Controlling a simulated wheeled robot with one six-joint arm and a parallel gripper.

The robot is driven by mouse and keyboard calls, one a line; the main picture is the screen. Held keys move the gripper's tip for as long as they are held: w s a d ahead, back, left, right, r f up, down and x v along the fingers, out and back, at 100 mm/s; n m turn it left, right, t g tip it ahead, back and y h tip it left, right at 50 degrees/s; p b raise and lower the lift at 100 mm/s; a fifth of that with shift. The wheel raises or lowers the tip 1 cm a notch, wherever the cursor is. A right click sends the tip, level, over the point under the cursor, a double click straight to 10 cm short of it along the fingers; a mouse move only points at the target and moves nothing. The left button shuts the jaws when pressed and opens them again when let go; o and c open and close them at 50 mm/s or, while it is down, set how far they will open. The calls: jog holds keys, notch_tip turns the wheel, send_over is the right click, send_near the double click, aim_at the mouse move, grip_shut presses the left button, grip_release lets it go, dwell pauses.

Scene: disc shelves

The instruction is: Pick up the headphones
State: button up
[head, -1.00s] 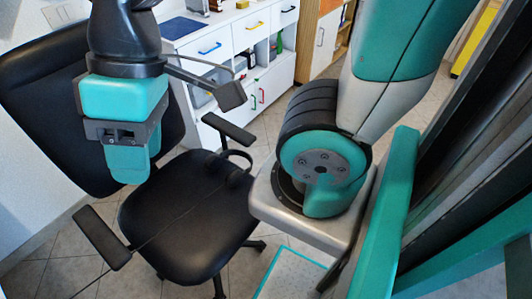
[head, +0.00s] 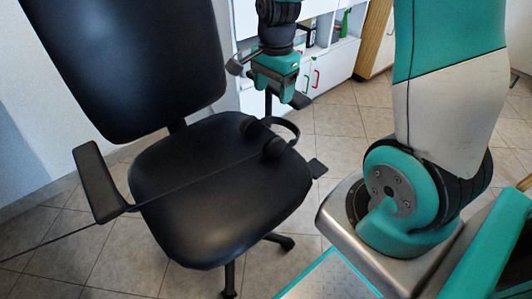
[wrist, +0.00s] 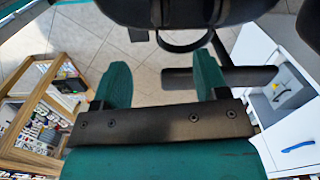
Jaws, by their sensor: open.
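The black headphones (head: 272,147) lie on the far right part of the black chair seat (head: 210,200), with the headband (head: 296,130) reaching over the seat's edge. My gripper (head: 285,98) is above and just beyond them, pointing down, empty. In the wrist view its two teal fingers are apart (wrist: 161,65), and a dark curved band, apparently the headband (wrist: 184,46), shows beyond the fingertips. The ear cups are hard to make out there against the dark seat.
The chair's left armrest (head: 98,182) and backrest (head: 125,60) stand to the left. The far armrest (wrist: 220,77) passes close by my right finger in the wrist view. A thin dark line crosses the seat.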

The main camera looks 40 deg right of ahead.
aim_at(277, 137)
jog(key=shift+m, duration=0.8)
jog(key=f+b, duration=0.1)
jog(key=f, duration=0.3)
jog(key=d+f+b, duration=0.1)
jog(key=f+b, duration=0.1)
jog(key=f, duration=0.3)
jog(key=d+f+b, duration=0.1)
jog(key=f, duration=0.4)
jog(key=shift+w+f, duration=0.15)
jog(key=shift+d+f+b, duration=0.1)
jog(key=shift+f+b, duration=1.4)
jog(key=shift+f, duration=1.3)
jog(key=c, duration=1.2)
jog(key=shift+r, duration=0.1)
